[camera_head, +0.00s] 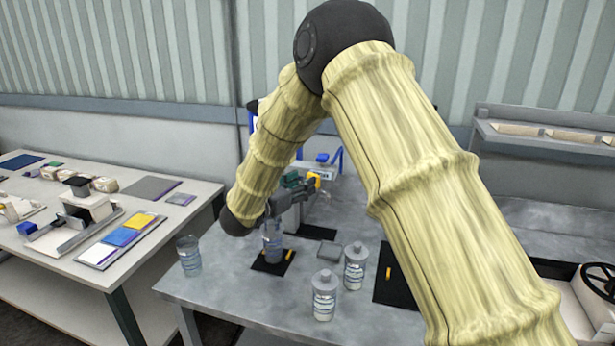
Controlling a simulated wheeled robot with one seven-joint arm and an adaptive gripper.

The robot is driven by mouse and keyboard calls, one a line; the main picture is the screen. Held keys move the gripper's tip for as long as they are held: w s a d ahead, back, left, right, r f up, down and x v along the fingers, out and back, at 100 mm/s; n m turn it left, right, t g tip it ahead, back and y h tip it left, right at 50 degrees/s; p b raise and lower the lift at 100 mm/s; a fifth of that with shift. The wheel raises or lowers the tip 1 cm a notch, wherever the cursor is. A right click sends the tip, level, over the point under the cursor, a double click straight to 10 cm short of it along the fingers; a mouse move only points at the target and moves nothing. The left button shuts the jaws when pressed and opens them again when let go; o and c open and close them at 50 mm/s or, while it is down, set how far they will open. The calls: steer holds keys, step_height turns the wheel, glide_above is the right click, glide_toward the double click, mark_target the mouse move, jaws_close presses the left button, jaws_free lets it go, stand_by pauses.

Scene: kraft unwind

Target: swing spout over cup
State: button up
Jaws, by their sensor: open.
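A clear cup-like container (272,243) with a printed band stands on a small black mat (262,266) on the grey metal table. My gripper (312,189) is open, just above and to the right of this container. A small yellow part (314,180) shows at the fingertips; I cannot tell whether they touch it, or whether it belongs to the spout. A green part (291,180) sits just behind the gripper. The spout is not clearly made out, being small and partly hidden by my gripper and arm.
Two capped bottles (325,296) (355,266) stand right of the container. Another clear container (188,255) stands at the table's left edge. A black mat (393,283) lies farther right, partly behind my arm. A white bench (150,188) with various items stands left.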

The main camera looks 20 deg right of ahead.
steer(key=x, duration=0.2)
steer(key=p+x, duration=0.1)
steer(key=x, duration=0.3)
steer(key=shift+w+a+f+p, duration=0.1)
steer(key=shift+a+f+p, duration=0.05)
steer(key=shift+f+p, duration=0.2)
steer(key=shift+w+f, duration=0.15)
steer(key=shift+w, duration=0.05)
steer(key=shift+c, duration=1)
steer(key=shift+a, duration=0.15)
steer(key=c, duration=0.3)
jaws_close()
